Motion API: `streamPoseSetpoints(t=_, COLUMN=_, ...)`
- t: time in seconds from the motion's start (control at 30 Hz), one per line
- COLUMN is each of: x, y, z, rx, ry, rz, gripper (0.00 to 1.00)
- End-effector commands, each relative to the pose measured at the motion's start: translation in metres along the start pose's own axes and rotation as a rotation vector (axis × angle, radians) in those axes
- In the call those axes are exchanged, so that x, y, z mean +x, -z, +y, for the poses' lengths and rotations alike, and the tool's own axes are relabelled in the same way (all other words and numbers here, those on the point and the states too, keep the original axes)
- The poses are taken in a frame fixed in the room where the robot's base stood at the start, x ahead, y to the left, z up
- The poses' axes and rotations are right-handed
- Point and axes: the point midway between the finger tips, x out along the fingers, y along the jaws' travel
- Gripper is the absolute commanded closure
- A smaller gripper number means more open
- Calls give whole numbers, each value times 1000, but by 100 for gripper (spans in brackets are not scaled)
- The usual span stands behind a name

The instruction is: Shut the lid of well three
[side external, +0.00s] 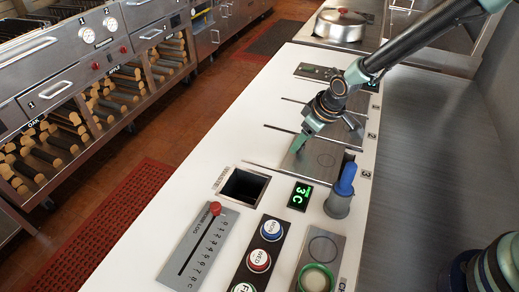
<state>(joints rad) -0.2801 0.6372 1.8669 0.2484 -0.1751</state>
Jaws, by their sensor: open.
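A row of flat grey metal plates is set in the white counter, with number tags along their right side. The plate nearest the camera (325,166), beside the tag that looks like 3 (366,174), has a faint circle on it; I take it as the lid of well three. My gripper (298,146) points down at the upper left part of this plate. Its teal fingers look empty, and the gap between them is hard to see. I cannot tell if it touches the plate. My gripper and arm hide part of the plates behind.
A slider panel (196,252) and buttons (272,229) lie in front. The white counter left of the plates is clear.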

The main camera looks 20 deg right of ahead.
Motion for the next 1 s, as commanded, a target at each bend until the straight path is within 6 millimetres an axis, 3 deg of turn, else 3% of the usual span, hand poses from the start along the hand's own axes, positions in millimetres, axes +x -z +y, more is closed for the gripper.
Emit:
streamPoseSetpoints(t=0.23, x=-15, y=1, z=-1, rx=-1, ry=0, rz=1, gripper=36)
streamPoseSetpoints(t=0.7, x=-92, y=1, z=0, rx=0, ry=-1, rz=4, gripper=36)
streamPoseSetpoints(t=1.0, x=-119, y=0, z=0, rx=1, ry=-1, rz=2, gripper=36)
